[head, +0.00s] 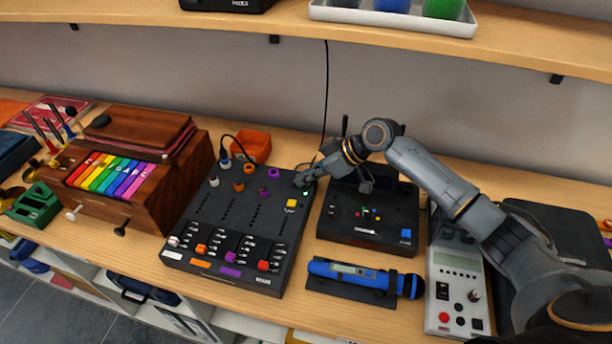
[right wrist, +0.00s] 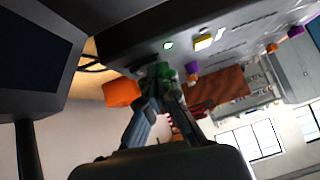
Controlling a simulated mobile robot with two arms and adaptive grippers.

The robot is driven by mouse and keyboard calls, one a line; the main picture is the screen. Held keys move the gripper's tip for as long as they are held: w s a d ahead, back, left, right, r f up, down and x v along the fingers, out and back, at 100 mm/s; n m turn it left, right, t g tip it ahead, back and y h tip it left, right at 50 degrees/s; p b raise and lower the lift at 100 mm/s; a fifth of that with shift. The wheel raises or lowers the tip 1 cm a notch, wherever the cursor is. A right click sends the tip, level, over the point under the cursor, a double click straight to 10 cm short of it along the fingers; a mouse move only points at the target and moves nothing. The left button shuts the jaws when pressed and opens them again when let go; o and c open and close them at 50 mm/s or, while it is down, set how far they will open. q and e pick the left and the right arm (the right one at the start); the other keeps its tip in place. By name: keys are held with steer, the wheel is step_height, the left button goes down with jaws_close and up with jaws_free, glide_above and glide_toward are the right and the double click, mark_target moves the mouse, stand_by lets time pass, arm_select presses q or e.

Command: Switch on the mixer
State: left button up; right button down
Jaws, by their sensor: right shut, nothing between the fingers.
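The mixer (head: 222,208) is a black sloped panel with purple, orange and white knobs, in the middle of the shelf. A yellow button (head: 291,203) sits near its upper right corner, with a small green light (head: 305,193) beside it. My right gripper (head: 302,181) is shut and empty at that corner. In the right wrist view, the closed fingertips (right wrist: 160,72) are close to the green light (right wrist: 168,45), with the yellow button (right wrist: 203,42) to the right. I cannot tell whether the fingertips touch the mixer. My left gripper is not in view.
A black box with small coloured buttons (head: 350,231) stands right of the mixer, with a blue microphone-like device (head: 352,274) in front. A grey device (head: 457,280) is farther right. A wooden box with rainbow keys (head: 150,208) stands left. An orange container (head: 255,147) is behind.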

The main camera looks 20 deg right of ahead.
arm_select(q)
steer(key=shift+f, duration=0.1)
arm_select(e)
steer(key=shift+d+f, duration=0.1)
steer(key=shift+f, duration=0.2)
